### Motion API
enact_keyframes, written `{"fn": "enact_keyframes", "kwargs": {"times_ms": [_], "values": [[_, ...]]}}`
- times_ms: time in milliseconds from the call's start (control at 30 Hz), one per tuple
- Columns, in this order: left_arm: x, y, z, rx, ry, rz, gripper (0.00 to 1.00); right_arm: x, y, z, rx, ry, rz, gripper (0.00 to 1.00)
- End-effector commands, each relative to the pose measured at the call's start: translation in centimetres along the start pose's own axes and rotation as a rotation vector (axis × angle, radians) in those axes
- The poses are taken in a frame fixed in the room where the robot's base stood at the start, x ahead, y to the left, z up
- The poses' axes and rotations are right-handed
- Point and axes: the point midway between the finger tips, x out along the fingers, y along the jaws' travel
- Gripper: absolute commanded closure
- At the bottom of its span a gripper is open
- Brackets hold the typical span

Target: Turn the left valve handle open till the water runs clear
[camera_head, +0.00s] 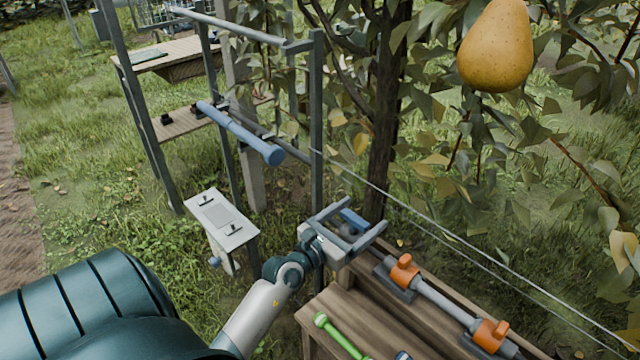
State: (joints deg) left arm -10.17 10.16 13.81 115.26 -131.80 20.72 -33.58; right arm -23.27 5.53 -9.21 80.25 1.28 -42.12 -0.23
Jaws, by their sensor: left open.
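Two orange valve handles sit on a grey pipe along the wooden bench. The left orange handle (403,266) is upright at the pipe's far end, and the other orange handle (490,334) is at the near end. My left gripper (364,213) is open, up and left of the left orange handle and apart from it in the picture. A blue piece (354,219) shows between its fingers; I cannot tell whether it is a handle or whether the fingers touch it. No running water is visible. My right gripper is not in view.
The wooden bench (345,302) also holds a green tool (340,336). A metal frame with a blue bar (240,133) stands behind, and a small white stand (222,219) is left of the gripper. A pear (497,46) hangs at upper right; wires cross behind the bench.

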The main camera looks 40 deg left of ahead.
Motion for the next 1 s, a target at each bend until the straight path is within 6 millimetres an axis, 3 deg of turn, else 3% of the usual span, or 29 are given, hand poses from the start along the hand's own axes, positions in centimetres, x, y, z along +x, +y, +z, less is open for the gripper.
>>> {"fn": "enact_keyframes", "kwargs": {"times_ms": [267,600,800,1000], "values": [[-5.0,0.1,-0.2,0.001,0.002,0.001,0.19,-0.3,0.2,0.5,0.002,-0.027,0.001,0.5],[-11.1,0.1,-0.2,0.003,0.001,0.001,0.19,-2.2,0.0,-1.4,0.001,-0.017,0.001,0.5],[-13.6,0.2,-0.1,0.004,-0.001,0.002,0.19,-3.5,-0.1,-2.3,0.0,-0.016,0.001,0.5],[-14.8,0.1,0.1,0.004,-0.003,0.002,0.19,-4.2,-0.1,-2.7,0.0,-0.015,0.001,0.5]]}}
